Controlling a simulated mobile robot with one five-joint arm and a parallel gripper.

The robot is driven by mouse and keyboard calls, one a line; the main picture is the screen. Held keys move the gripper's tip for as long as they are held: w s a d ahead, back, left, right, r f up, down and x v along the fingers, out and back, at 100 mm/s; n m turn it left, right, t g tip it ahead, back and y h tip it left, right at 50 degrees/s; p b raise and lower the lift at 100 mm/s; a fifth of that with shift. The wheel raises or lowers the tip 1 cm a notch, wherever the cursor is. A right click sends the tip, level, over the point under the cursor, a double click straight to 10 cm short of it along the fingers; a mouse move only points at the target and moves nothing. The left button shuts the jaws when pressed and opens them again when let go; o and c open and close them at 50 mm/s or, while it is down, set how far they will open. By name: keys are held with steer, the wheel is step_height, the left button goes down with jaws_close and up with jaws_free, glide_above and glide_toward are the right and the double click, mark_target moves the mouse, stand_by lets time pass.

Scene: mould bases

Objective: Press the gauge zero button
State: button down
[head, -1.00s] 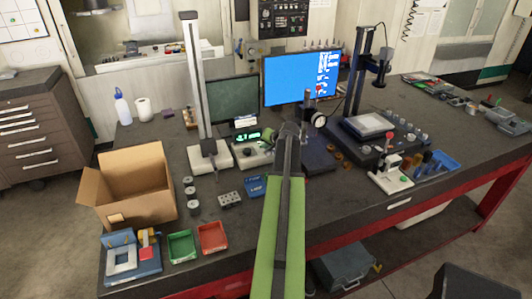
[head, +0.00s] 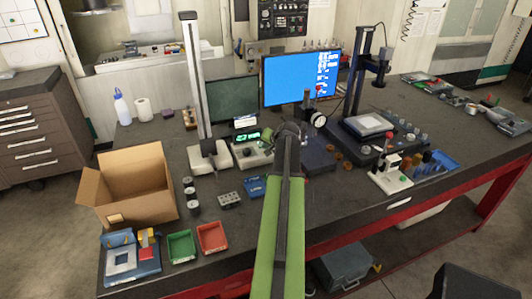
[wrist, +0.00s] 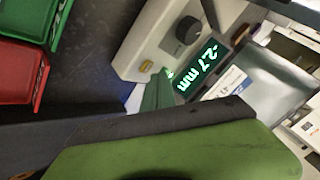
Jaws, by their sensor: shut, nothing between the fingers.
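The gauge readout box (head: 252,154) is pale with a lit green display, left of my gripper (head: 288,133) in the head view. In the wrist view the box (wrist: 150,38) shows "-2.7 mm", a dark round knob (wrist: 188,30), a small yellow button (wrist: 146,66) and a bright green spot (wrist: 169,73). No readable label marks which is the zero button. My gripper is shut and empty, close to the box's right side in the head view. A narrow green and pale wedge beside the green spot may be my fingertip. Contact cannot be told.
A tall gauge stand (head: 195,90) stands left of the box. Behind are a dark screen (head: 232,102) and a blue monitor (head: 300,78). A dark stand (head: 320,158) with a dial is at the right. A green tray (head: 181,247) and red tray (head: 212,238) lie in front.

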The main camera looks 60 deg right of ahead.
steer(key=shift+f, duration=0.1)
steer(key=shift+w+f+b, duration=0.1)
steer(key=shift+f+b, duration=0.2)
steer(key=shift+b, duration=0.1)
steer(key=shift+f+b, duration=0.35)
stand_by(0.6)
steer(key=shift+r+p, duration=0.75)
steer(key=shift+r, duration=0.1)
step_height(320, 180, up, 5)
steer(key=p, duration=0.5)
stand_by(0.6)
